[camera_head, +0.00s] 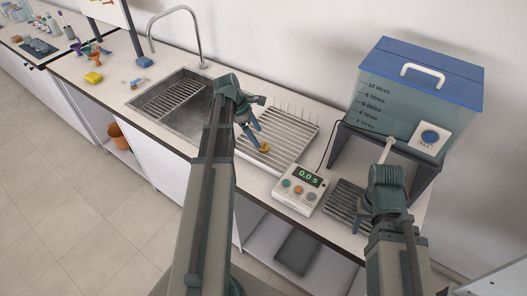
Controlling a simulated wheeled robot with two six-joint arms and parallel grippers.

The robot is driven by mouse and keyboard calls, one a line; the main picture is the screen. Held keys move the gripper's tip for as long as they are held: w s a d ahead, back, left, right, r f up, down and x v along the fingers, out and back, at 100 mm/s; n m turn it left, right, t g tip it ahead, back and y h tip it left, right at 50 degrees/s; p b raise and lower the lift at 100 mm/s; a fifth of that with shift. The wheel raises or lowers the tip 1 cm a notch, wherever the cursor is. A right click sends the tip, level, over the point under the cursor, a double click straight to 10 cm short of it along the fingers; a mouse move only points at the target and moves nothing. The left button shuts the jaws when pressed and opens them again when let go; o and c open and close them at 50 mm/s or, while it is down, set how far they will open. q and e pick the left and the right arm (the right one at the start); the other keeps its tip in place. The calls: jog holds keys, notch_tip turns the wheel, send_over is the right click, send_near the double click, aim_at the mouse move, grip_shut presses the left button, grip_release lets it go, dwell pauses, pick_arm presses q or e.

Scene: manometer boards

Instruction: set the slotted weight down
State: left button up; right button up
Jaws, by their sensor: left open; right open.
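A small brass-yellow disc, which looks like the slotted weight (264,147), is on the white draining rack (298,136) beside the sink. My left gripper (257,136) reaches over the rack from the left, its fingers open close above the weight. Whether a fingertip still touches the weight is too small to tell.
The blue-lidded tank (405,92) stands on a dark stand at the right. A timer (302,188) reading 0.0 s and a dark grille (345,207) lie in front. The sink (182,118) with its tap is left of the rack.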

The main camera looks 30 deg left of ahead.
aim_at(261, 143)
pick_arm(q)
jog(key=shift+b+x, duration=2.55)
jog(key=shift+x, duration=0.05)
pick_arm(e)
jog(key=shift+f, duration=2.5)
pick_arm(q)
jog(key=shift+s+a, duration=0.15)
jog(key=shift+s, duration=0.05)
pick_arm(e)
jog(key=shift+r, duration=0.1)
pick_arm(q)
grip_shut()
